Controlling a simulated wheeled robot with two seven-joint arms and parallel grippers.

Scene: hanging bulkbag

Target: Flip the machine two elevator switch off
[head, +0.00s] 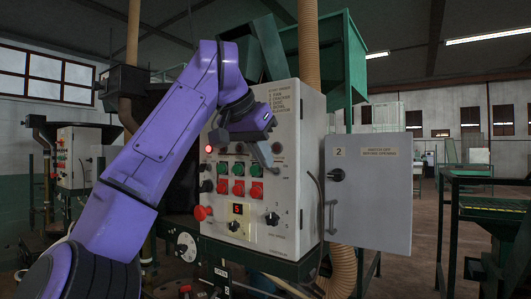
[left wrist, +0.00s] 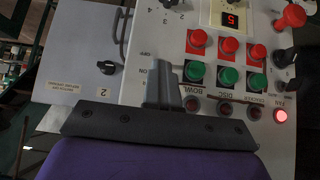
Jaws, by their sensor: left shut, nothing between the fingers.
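The machine two control panel (head: 302,225) is a light grey box with red and green buttons, black knobs and a lit red digit. My left gripper (head: 273,168) is shut and empty at the panel's right side, beside the button rows. In the left wrist view, where the panel appears upside down, its grey fingers (left wrist: 161,72) lie over the panel close to the printed ON and OFF marks. The elevator switch is not clearly visible; the fingers seem to cover that spot. I cannot tell whether they touch it. My right gripper is not in view.
An open grey door (head: 368,215) marked 2, with a black knob (head: 337,174), juts out right of the panel. A red knob (head: 202,212) sticks out at the panel's lower left. Another control box (head: 77,155) stands far left. A green frame (head: 482,205) stands right.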

